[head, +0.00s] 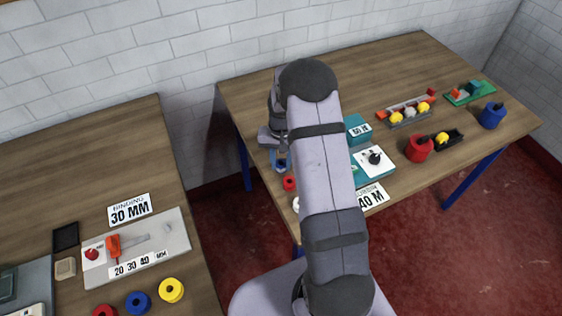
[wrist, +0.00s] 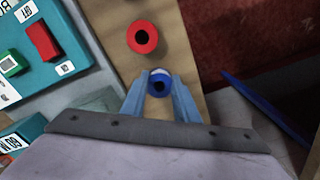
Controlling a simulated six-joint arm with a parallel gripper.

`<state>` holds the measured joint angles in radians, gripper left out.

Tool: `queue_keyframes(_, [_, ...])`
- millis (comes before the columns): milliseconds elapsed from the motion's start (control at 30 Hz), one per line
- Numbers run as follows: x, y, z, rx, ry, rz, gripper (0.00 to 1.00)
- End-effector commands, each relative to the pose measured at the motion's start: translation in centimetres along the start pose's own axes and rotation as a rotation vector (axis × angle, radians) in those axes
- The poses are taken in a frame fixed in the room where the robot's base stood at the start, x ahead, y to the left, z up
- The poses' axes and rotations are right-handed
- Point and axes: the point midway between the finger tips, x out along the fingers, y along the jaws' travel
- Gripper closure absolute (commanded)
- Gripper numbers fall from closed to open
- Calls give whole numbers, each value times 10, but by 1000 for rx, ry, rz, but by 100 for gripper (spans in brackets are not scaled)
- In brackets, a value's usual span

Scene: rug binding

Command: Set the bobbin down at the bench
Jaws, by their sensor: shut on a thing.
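My gripper (wrist: 158,88) is shut on a blue bobbin (wrist: 157,87), which shows between its fingertips in the wrist view. In the head view, the blue bobbin (head: 282,165) is partly hidden by my gripper, over the left end of the right bench (head: 345,85). A red bobbin (wrist: 142,37) stands just beyond it in the wrist view; it also shows in the head view (head: 289,183). I cannot tell whether the held bobbin touches the bench top. The left bench (head: 80,160) holds yellow (head: 171,290), blue (head: 137,302) and red (head: 103,311) bobbins at its front.
A teal machine (head: 374,158) stands right of my arm, behind a partly hidden sign (head: 371,197). Red (head: 419,148) and blue (head: 492,116) pots stand farther right. The left bench has a 30 MM sign (head: 129,210) and a lever panel (head: 150,245). A gap separates the benches.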

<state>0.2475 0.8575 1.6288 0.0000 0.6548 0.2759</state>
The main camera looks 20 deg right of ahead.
Motion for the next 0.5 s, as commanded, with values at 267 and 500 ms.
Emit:
queue_keyframes(267, [1,0,0,0,0,0,54])
queue_keyframes(500, [-3,0,0,0,0,0,54])
